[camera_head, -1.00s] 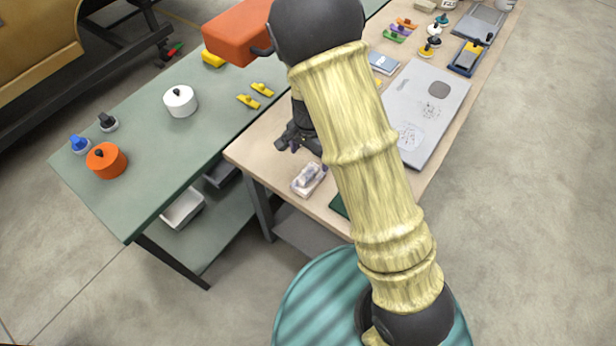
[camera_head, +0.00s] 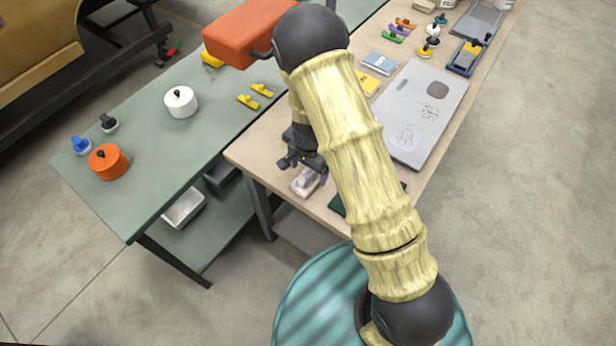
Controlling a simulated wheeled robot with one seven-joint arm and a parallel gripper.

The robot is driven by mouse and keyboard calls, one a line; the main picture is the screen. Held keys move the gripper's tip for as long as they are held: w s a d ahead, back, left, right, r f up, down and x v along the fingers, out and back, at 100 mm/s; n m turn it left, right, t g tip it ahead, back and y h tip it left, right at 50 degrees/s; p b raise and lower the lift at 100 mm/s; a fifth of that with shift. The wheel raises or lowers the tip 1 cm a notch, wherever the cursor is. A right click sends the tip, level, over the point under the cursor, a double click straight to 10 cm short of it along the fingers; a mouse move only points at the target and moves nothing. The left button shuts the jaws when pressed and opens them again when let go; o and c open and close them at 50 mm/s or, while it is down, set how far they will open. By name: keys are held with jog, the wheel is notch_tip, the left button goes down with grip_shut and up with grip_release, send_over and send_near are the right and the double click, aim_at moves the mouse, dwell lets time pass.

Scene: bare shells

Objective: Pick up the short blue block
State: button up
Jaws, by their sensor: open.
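My gripper (camera_head: 300,163) is dark and open, over the near left end of the tan bench. It hangs at or just above a small pale, clear-looking box (camera_head: 305,184) with a purplish-blue item in it. My gripper hides part of this box, and I cannot tell if they touch. No plain short blue block is clear to see. A flat grey-blue box (camera_head: 380,63) lies farther back on the tan bench.
The tan bench (camera_head: 262,150) holds a grey board (camera_head: 425,105), a yellow item (camera_head: 369,84) and a dark green item (camera_head: 338,205). The green table (camera_head: 150,150) holds an orange pot (camera_head: 108,163), a white pot (camera_head: 181,103) and yellow pieces (camera_head: 262,90). My arm hides the bench's middle.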

aim_at(308, 173)
jog(key=shift+w+a+f+p, duration=0.1)
jog(key=shift+f+p, duration=0.35)
jog(key=shift+f, duration=1.4)
jog(key=shift+c, duration=0.4)
jog(key=c, duration=1.1)
notch_tip(308, 173, up, 10)
jog(key=shift+r+b, duration=0.1)
jog(key=shift+b, duration=0.85)
